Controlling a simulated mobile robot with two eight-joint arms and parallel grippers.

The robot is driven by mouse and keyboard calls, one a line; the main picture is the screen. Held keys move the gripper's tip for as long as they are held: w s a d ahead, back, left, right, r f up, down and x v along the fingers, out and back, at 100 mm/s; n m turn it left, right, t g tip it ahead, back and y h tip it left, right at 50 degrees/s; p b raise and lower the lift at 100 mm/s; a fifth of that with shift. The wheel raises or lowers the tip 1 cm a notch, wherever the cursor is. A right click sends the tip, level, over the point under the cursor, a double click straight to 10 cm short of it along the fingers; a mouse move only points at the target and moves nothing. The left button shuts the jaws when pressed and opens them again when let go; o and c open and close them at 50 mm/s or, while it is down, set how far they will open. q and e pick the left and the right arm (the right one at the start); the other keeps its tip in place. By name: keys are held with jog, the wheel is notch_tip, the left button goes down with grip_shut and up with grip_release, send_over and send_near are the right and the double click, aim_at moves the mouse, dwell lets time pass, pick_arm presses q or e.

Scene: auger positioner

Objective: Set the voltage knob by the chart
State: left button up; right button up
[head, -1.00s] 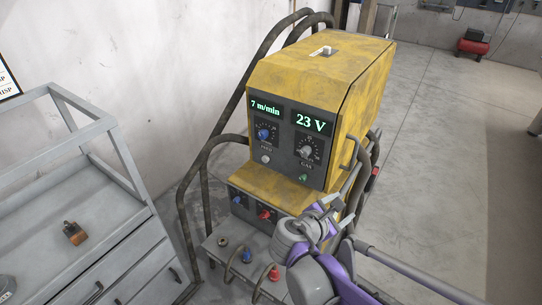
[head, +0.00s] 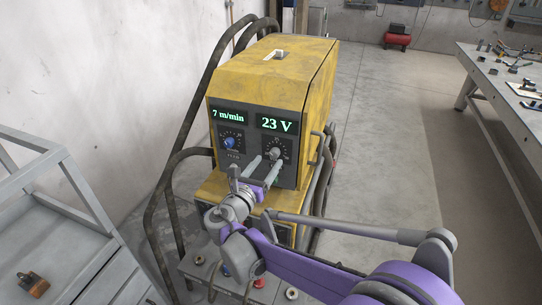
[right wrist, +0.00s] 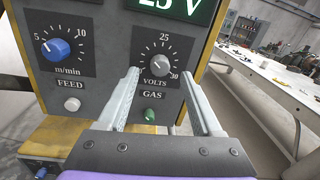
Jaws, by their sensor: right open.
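The yellow welding machine (head: 285,75) stands in the middle of the head view; its right display (head: 277,124) reads 23 V. The grey voltage knob, marked VOLTS, shows in the right wrist view (right wrist: 161,67) on a dial labelled 25 and 30. My right gripper (right wrist: 160,71) is open; in that view its fingers lie left and right of the knob. I cannot tell whether they touch it. In the head view the right gripper (head: 264,160) is at the panel, its fingers partly covering the knob's surroundings. My left gripper and a chart are not in view.
The blue feed knob (right wrist: 56,49) is left of the voltage dial. A white FEED button (right wrist: 72,104) and a green GAS button (right wrist: 149,115) sit below. A grey cart (head: 60,225) stands left, a workbench (head: 500,95) right, with clear floor between machine and bench.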

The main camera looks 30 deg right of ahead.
aim_at(273, 155)
jog(key=shift+x, duration=2.15)
grip_shut()
